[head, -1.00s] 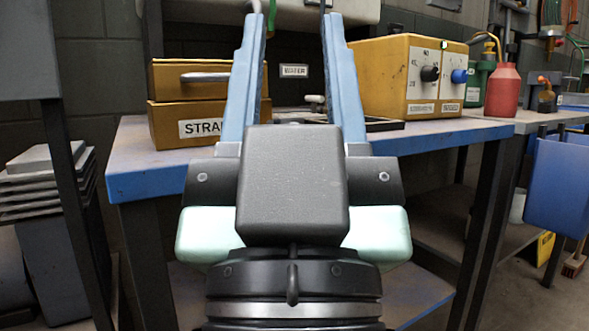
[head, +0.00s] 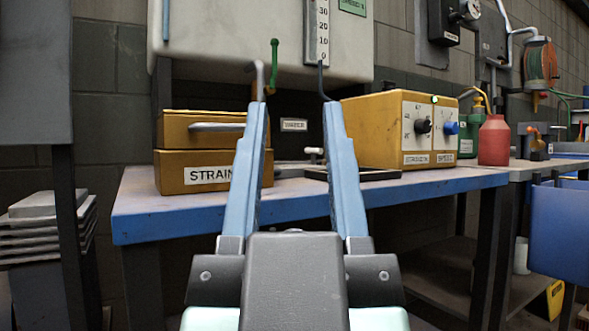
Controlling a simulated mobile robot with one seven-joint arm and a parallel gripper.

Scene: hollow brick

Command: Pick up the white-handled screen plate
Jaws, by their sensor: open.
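A yellow two-part box (head: 180,160) labelled "STRAIN…" stands on the left of the blue bench. A pale grey-white bar handle (head: 215,127) sticks out of its front, near the top. I cannot tell whether a screen plate sits behind this handle; no plate face shows. A small white knob (head: 313,152) also shows between my fingers, further back. My gripper (head: 295,103) is open and empty, its two long blue fingers pointing away from me. Its left finger hides the right part of the box and label. The handle is left of that finger and appears apart from it.
The blue bench (head: 420,188) runs across the middle. A yellow control box (head: 375,132) with knobs and a red bottle (head: 494,140) stand right. A pale tank (head: 225,60) with hooks hangs above. A dark post (head: 67,220) and grey stacked plates (head: 45,225) are at left.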

